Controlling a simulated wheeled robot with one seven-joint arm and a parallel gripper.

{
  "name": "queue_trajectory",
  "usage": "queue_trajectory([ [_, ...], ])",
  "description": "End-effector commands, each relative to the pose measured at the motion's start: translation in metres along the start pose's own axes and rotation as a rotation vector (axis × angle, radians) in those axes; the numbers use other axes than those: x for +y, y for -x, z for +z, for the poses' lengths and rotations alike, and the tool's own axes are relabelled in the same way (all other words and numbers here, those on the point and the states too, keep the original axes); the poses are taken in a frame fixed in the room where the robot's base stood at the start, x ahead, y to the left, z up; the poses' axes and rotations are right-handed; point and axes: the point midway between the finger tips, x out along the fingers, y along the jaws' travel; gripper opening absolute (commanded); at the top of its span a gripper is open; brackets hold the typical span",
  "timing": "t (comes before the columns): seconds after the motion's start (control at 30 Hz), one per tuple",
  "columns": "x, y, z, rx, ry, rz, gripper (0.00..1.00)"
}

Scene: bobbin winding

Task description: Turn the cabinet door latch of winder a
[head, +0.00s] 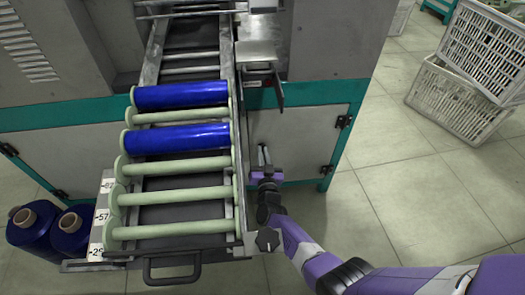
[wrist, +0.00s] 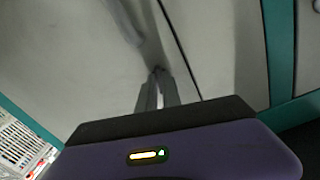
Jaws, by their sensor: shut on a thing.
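The grey cabinet door (head: 305,140) is on the front of the winder (head: 335,40), low and right of the roller rack in the head view. It lies flush, with dark hinges on its right edge. My gripper (head: 262,152) reaches the door's left edge. In the wrist view, the gripper (wrist: 158,78) has its fingers close together against the door (wrist: 70,50), beside the dark seam. It is shut on the door latch, which is mostly hidden between the fingertips. I cannot make out the latch's angle.
The rack with blue bobbins (head: 182,95) and pale green rollers stands close left of my arm. A dark bracket (head: 278,90) juts out above the gripper. White crates (head: 462,95) stand at the right. Tiled floor (head: 420,190) is clear between.

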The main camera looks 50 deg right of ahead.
Motion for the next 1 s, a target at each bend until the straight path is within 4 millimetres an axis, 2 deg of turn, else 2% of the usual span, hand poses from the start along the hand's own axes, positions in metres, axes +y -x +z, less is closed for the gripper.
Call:
queue_trajectory([
  [0.4, 0.0000, 0.0003, 0.0004, -0.002, 0.224, 0.000, 0.00],
  [1.0, 0.0003, 0.0005, 0.0014, -0.003, 0.271, -0.001, 0.00],
])
